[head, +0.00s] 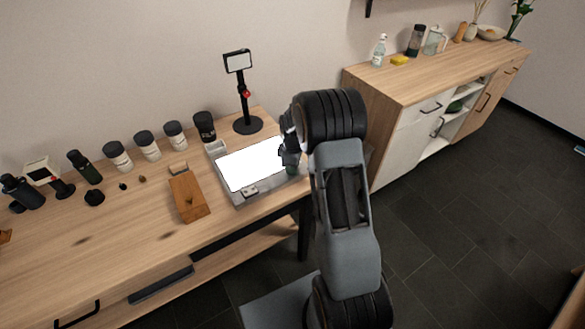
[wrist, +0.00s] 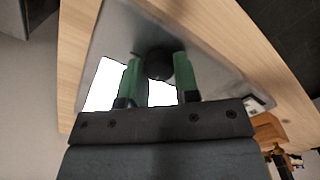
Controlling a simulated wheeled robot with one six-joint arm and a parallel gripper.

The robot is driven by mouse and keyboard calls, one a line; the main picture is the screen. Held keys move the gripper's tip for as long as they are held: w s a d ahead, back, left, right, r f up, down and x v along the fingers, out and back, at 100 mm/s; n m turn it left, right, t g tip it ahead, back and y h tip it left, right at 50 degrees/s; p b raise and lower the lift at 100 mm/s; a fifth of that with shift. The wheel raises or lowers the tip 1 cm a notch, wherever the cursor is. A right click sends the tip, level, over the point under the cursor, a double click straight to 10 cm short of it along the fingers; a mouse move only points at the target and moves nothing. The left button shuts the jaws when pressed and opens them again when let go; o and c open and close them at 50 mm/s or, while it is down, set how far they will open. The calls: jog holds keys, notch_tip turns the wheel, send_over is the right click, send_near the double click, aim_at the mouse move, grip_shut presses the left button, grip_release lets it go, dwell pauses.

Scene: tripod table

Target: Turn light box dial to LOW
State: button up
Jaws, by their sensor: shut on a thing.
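The light box (head: 235,196) lies on the table's right end, a grey tray-like frame with a bright white panel; its grey frame also shows in the wrist view (wrist: 215,72). The dial (wrist: 159,66) is a round black knob on the frame beside the lit panel. My gripper (wrist: 157,61) has green fingers on both sides of the dial and is shut on it. In the head view my gripper (head: 291,170) is at the light box's right side, and my arm hides the dial there. No dial markings are readable.
A phone stand (head: 247,124) rises behind the light box. A wooden board (head: 188,195) lies to its left, with several jars behind and a black-lidded jar (head: 204,126) near the box's back corner. A sideboard (head: 420,85) stands to the right. The table's front is mostly clear.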

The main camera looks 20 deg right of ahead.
jog(key=n+b, duration=0.1)
jog(key=n, duration=0.5)
jog(key=n+b, duration=0.1)
jog(key=n, duration=0.4)
jog(key=shift+n, duration=0.3)
dwell(0.5)
jog(key=o, duration=0.9)
jog(key=shift+o, duration=0.2)
jog(key=shift+s, duration=0.1)
notch_tip(320, 180, up, 14)
jog(key=shift+f, duration=0.1)
